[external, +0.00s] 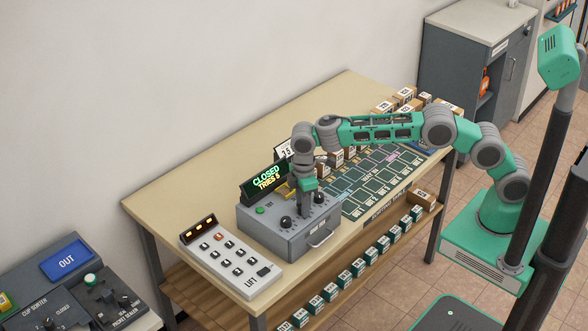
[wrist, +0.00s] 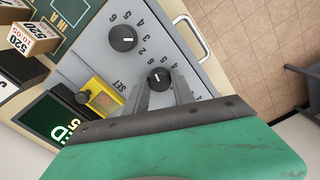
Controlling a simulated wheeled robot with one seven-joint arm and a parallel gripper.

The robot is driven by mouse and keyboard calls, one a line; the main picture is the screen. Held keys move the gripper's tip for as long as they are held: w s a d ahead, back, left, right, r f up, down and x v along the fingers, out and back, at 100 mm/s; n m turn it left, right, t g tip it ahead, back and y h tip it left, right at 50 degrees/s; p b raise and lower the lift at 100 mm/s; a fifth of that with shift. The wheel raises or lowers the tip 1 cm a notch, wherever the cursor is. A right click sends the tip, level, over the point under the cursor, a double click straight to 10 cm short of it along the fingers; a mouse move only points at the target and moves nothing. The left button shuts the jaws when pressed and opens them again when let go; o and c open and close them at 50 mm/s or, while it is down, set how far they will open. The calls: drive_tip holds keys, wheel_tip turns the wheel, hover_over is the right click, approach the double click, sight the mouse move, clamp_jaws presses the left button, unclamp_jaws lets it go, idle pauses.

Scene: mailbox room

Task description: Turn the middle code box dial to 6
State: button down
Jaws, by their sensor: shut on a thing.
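The grey code box (external: 280,240) sits on the table, with a sign (external: 267,180) above it reading CLOSED and TRIES 5. My gripper (external: 304,212) points down over the box's middle dial. In the wrist view, that black dial (wrist: 159,77) with a white mark sits between the fingertips of my gripper (wrist: 161,84), which are shut on it. Numbers ring the dial, but the fingers hide some, so I cannot tell its exact setting. Another dial (wrist: 123,38) shows beside it. The left dial (external: 286,222) shows in the external view.
A yellow part (wrist: 100,95) and a dark display (wrist: 55,120) lie beside the dials. A white LIFT keypad (external: 230,255) is left of the box. A green sorting mat (external: 375,185) and small parcels (external: 405,95) are to the right. A handle (external: 322,238) projects at the box's front.

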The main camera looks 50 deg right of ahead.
drive_tip(key=shift+r, duration=0.1)
idle(0.3)
drive_tip(key=c, duration=1.1)
unclamp_jaws()
drive_tip(key=shift+o, duration=0.2)
